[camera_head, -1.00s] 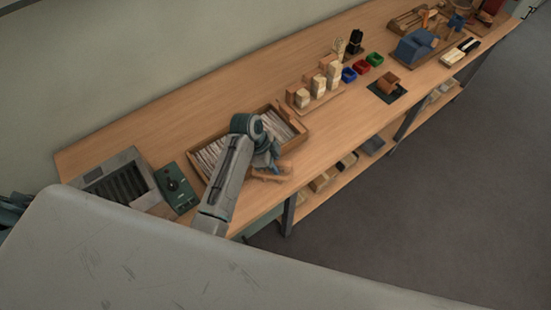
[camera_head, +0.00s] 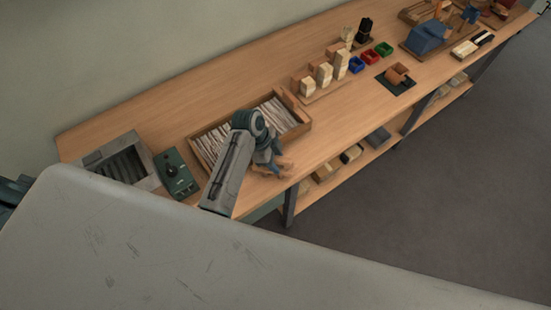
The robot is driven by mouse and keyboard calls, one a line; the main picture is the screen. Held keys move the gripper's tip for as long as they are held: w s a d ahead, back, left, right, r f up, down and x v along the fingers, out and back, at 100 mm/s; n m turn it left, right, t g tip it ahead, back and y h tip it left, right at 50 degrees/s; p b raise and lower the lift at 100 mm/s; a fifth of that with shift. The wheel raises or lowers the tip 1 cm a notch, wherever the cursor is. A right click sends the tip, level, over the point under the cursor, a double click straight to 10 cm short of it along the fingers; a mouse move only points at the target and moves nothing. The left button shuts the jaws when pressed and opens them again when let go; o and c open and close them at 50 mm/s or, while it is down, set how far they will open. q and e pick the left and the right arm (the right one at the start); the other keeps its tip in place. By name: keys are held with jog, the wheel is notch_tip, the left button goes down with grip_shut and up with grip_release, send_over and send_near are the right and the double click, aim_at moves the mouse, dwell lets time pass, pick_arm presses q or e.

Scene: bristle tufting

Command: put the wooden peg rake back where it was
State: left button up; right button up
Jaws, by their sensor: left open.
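My left gripper (camera_head: 276,163) hangs over the bench's front edge side, just in front of the wooden tray of pale strips (camera_head: 271,113). It is open, though its fingers are small and hard to make out. A small tan wooden piece (camera_head: 285,166), which looks like the peg rake, shows at the gripper's tip. The gripper and wrist hide part of it, and I cannot tell whether they touch it. My right gripper is not in view.
A grey slotted box (camera_head: 144,178) and a green control panel (camera_head: 175,176) stand left of the tray. Upright blocks (camera_head: 324,74), small coloured bins (camera_head: 356,65) and a brown piece on a dark mat (camera_head: 396,88) lie to the right. The bench's back strip is clear.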

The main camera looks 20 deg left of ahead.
pick_arm(q)
jog(key=shift+r, duration=0.1)
jog(key=shift+a+r, duration=0.15)
jog(key=shift+r, duration=0.1)
jog(key=b+v, duration=0.3)
jog(key=v, duration=0.7)
jog(key=shift+a+r, duration=0.1)
jog(key=shift+r, duration=0.2)
jog(key=shift+a+r, duration=0.1)
jog(key=shift+r, duration=0.35)
